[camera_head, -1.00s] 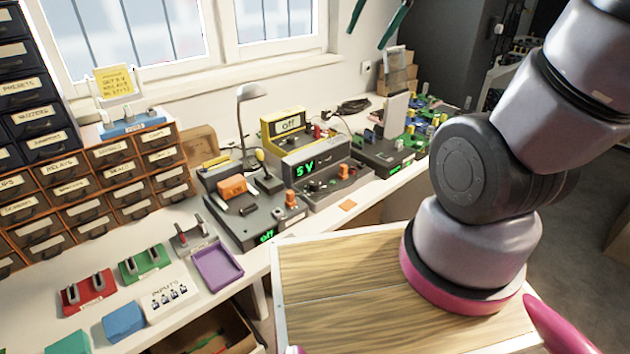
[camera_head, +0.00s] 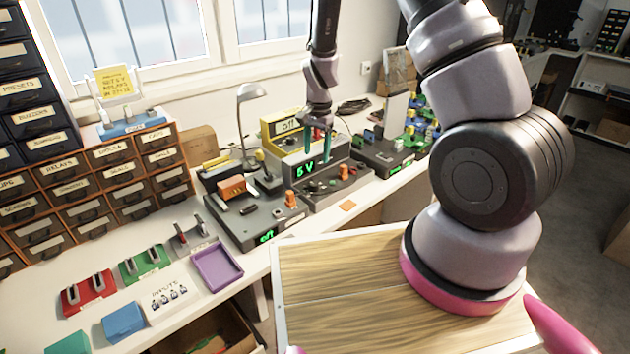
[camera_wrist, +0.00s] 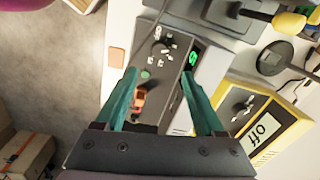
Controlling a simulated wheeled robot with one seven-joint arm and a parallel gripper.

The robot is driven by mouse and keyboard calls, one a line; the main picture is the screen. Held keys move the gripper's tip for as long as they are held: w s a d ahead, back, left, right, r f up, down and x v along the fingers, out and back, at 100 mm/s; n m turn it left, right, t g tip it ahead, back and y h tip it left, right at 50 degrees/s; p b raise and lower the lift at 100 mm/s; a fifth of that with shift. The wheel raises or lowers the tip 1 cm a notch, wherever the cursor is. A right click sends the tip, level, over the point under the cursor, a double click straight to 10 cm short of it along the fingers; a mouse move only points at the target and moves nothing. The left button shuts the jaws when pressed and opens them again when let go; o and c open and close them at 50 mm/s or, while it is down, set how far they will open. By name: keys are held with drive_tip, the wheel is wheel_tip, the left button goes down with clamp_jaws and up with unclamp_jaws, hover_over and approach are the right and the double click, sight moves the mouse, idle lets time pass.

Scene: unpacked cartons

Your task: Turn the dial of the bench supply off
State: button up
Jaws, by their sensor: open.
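The grey bench supply (camera_head: 312,196) stands on the workbench and its green display (camera_head: 306,169) reads "5 V". In the wrist view, the supply (camera_wrist: 168,78) lies between and below my fingers, with its green display (camera_wrist: 192,58) near the right fingertip. An orange dial (camera_wrist: 138,103) shows close to the left finger; I cannot tell whether they touch. My gripper (camera_head: 317,158) points down over the supply, with two teal fingers apart and nothing between them. The fingers also show in the wrist view (camera_wrist: 160,75).
A yellow meter (camera_head: 270,128) reading "off" stands behind the supply. A dark station (camera_head: 238,225) with an orange knob and "off" display stands to its left. A desk lamp (camera_head: 240,125) rises behind that. Boards with colourful parts (camera_head: 415,125) stand to the right.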

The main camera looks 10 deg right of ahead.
sight(315, 183)
drive_tip(key=f, duration=1.1)
drive_tip(key=shift+w+a, duration=0.2)
drive_tip(key=shift+a, duration=0.05)
clamp_jaws()
